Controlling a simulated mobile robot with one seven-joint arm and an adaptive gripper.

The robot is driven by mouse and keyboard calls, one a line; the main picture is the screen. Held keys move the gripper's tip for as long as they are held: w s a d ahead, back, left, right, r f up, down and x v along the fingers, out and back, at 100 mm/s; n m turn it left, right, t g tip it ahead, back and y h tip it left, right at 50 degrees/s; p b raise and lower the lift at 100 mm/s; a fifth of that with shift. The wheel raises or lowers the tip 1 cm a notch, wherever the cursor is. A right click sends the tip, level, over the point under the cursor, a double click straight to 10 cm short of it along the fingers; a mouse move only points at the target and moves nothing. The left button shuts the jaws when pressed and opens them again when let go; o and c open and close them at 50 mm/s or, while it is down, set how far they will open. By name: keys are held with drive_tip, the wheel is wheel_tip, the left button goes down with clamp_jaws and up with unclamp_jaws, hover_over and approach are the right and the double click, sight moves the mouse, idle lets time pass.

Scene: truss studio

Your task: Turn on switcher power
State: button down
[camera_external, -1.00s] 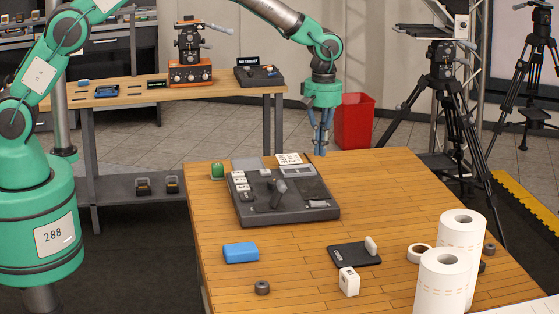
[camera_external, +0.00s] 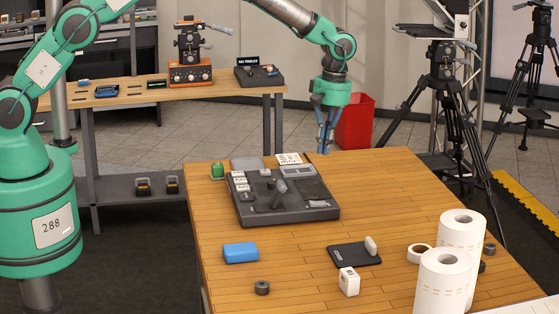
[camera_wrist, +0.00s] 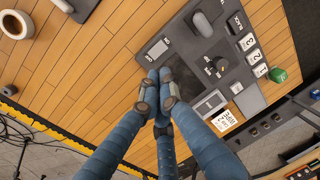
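The dark grey switcher (camera_external: 325,212) lies on the wooden table in the external view, with white labelled keys on its left side and a raised grey lever (camera_external: 281,187) near its middle. In the wrist view the switcher (camera_wrist: 178,62) fills the upper middle, with the lever (camera_wrist: 203,24), a small black knob (camera_wrist: 217,65) and white keys.
A white card (camera_external: 289,158) and a green block (camera_external: 217,170) are by the switcher's far side. A blue block (camera_external: 240,252), black pad (camera_external: 352,258), white block (camera_external: 349,281) and paper rolls (camera_external: 441,286) stand nearer. A red bin (camera_external: 355,122) is behind the table.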

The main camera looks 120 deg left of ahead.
sight(315, 202)
drive_tip(key=shift+f, duration=0.15)
drive_tip(key=f, duration=0.4)
drive_tip(key=f+p, duration=0.1)
drive_tip(key=f, duration=0.4)
drive_tip(key=s+d+f+p, duration=0.1)
drive_tip(key=f, duration=0.3)
drive_tip(key=shift+s+d+f, duration=0.1)
drive_tip(key=shift+f, duration=0.2)
drive_tip(key=shift+f, duration=0.15)
